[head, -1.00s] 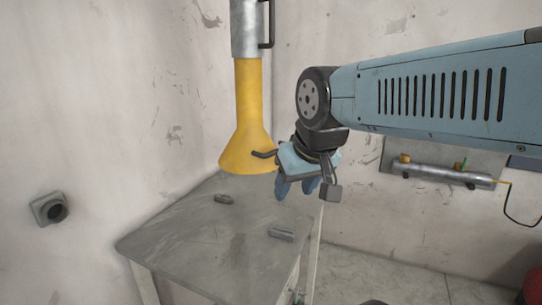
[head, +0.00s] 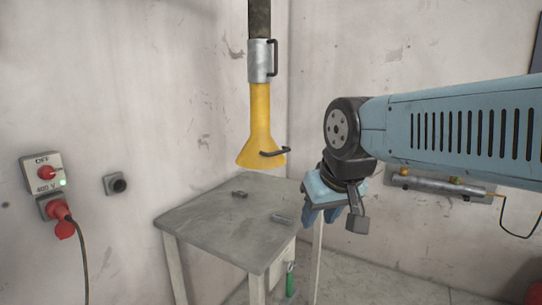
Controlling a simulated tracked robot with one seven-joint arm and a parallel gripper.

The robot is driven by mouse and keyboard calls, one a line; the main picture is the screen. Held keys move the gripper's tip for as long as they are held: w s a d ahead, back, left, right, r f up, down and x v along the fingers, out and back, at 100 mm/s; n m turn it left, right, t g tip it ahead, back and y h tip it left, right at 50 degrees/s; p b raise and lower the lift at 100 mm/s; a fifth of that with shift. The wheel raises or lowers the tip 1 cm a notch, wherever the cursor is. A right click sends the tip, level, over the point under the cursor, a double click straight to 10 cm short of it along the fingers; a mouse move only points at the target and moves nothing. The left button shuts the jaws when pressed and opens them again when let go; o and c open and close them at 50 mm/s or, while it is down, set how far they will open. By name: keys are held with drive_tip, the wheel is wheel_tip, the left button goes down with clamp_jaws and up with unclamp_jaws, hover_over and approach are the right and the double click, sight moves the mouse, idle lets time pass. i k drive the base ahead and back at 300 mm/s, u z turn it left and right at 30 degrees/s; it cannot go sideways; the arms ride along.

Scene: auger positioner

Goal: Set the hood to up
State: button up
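The yellow hood (head: 261,125) hangs from a silver sleeve (head: 261,62) on a dark pipe, with its flared mouth above a grey table. A dark handle (head: 274,153) sticks out at the right of its flare. Another dark handle (head: 274,57) is on the sleeve. My gripper (head: 320,217) points down to the right of and below the hood, apart from it.
The grey table (head: 215,222) stands under the hood with two small dark pieces on top. A switch box (head: 42,173) with a red plug and a round socket (head: 117,184) are on the left wall. A metal cylinder (head: 438,184) is mounted on the right wall.

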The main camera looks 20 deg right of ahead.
sight(260, 151)
drive_tip(key=u, duration=0.3)
drive_tip(key=i, duration=0.85)
drive_tip(key=z, duration=0.15)
